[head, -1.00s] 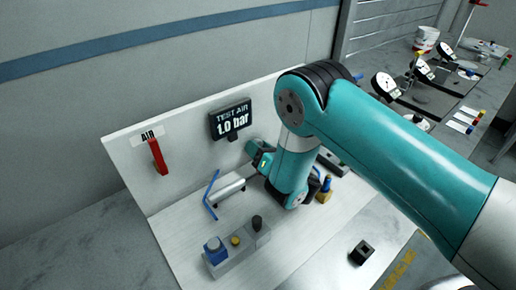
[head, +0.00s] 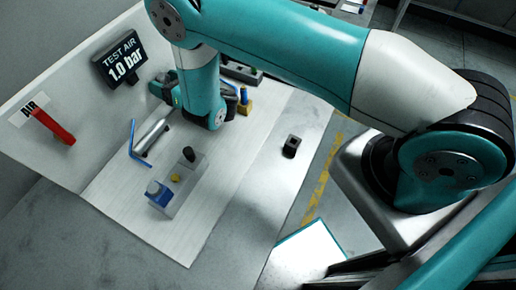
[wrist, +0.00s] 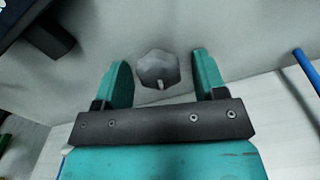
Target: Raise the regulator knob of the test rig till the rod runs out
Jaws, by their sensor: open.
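The regulator knob, a grey faceted cap (wrist: 158,68) with a pale mark at its lower edge, shows in the wrist view against the light panel. My gripper (wrist: 160,78) is open, its two teal fingers on either side of the knob with gaps left and right. In the head view my gripper (head: 161,86) is at the back panel, right of and below the display, and the knob is hidden there. The display (head: 120,60) reads TEST AIR 1.0 bar. A silver cylinder (head: 153,136) lies on the board; I cannot make out how far its rod is out.
A blue tube (head: 133,146) runs beside the cylinder. A red lever (head: 53,127) sits under the AIR label. A grey block (head: 180,188) carries blue, yellow and black parts. A small black block (head: 291,146) lies on the right; the board's front is clear.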

